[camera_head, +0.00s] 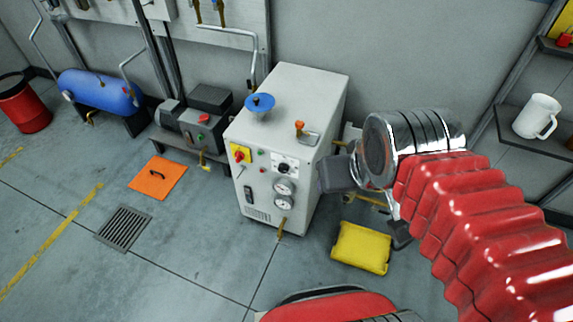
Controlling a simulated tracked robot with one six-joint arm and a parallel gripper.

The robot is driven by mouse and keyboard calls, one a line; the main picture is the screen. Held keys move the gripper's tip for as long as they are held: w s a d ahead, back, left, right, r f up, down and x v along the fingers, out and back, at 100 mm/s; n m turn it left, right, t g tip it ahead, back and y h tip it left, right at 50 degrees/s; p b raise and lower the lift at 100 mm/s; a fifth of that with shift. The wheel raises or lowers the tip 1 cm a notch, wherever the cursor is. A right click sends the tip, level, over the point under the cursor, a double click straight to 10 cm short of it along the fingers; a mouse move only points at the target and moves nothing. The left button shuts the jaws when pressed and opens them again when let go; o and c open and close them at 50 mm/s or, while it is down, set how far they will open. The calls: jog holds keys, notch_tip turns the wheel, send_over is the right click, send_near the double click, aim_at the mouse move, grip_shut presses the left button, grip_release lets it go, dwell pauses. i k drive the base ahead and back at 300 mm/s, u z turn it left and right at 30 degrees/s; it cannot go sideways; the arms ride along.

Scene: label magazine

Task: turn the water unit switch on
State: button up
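A light grey cabinet unit (300,100) stands on the floor in the middle of the view; no readable label shows that it is the water unit. Its front has a red knob on a yellow plate (240,154), a black knob on a white plate (285,167), a dark rocker-like switch (249,196) and two round gauges (284,187). I cannot tell the setting of any switch. My gripper (345,177) is right of the cabinet's front, seemingly apart from the switches. My chrome wrist and red sleeved arm hide part of it, so its opening is unclear.
A blue handwheel (260,103) and a small orange-topped valve (300,127) stick up from the cabinet top. A yellow case (361,248) lies on the floor at right. A pump (195,122) stands left. The floor in front of the cabinet is mostly clear.

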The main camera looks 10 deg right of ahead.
aim_at(239, 156)
jog(key=k, duration=1.35)
jog(key=u, duration=0.3)
jog(key=i, duration=1.3)
jog(key=u, duration=0.9)
jog(key=i, duration=0.6)
jog(key=u, duration=0.15)
